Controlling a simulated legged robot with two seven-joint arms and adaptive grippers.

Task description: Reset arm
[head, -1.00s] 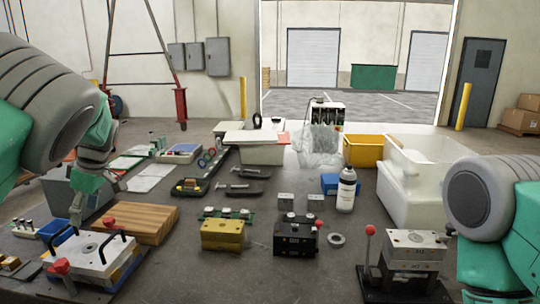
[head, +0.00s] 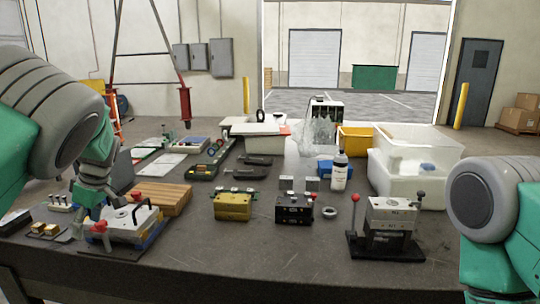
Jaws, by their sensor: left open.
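My left arm comes in from the left, and its green and grey gripper (head: 88,207) points down by the rear left of the white mould plate (head: 125,222). The gripper is open, with nothing visible between its fingers; whether it touches the plate I cannot tell. The plate has black handles and red knobs and lies on a dark base at the table's front left. My right arm shows at the right edge, its gripper out of view. A gold mould block (head: 232,206) and a black mould block (head: 294,209) stand mid-table.
A wooden block (head: 165,198) lies behind the plate. A press with a red-knobbed lever (head: 390,228) stands front right. A white bottle (head: 339,172), white bins (head: 408,185) and a yellow bin (head: 355,141) stand farther back. The front middle table is clear.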

